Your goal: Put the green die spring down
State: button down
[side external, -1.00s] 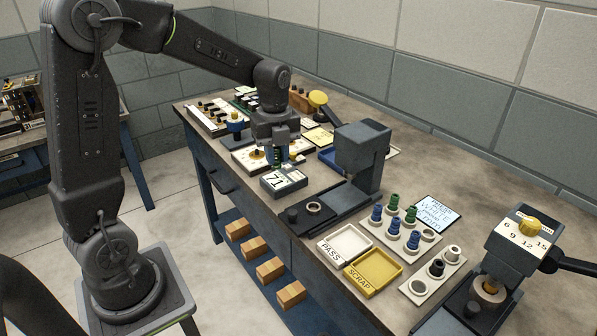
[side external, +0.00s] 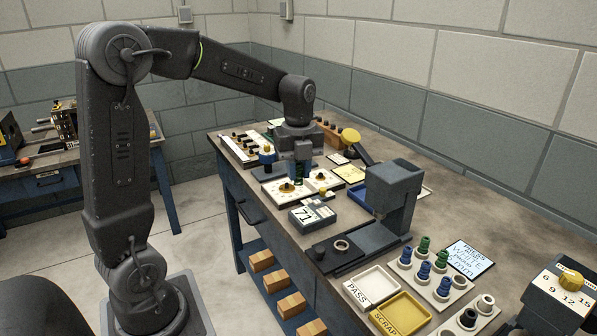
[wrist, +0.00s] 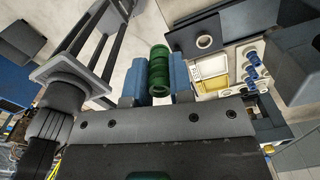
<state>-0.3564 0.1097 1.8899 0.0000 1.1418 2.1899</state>
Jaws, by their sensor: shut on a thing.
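My gripper (side external: 299,172) is shut on the green die spring (wrist: 159,70). In the wrist view the spring lies between the two blue-grey jaws, its coils showing past their tips. In the side view it is a small dark green patch below the gripper, partly hidden by the jaws. It is above the white plates with yellow knobs, behind the grey box marked 71 (side external: 315,216). A pale rack (side external: 456,284) at the right holds several blue and green springs. It has an empty round seat.
The white PASS tray (side external: 386,274) and yellow SCRAP tray (side external: 420,304) look empty at the front edge. A dark grey press (side external: 393,195) stands between my gripper and the rack. A handwritten card (side external: 470,258) lies behind the rack. Bare bench shows at the back right.

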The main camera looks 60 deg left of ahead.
send_over(375, 287)
notch_tip(375, 287, down, 12)
jog(key=shift+s+r, duration=0.1)
jog(key=shift+f, duration=2.1)
jog(key=shift+f, duration=0.15)
jog(key=c, duration=1)
grip_release()
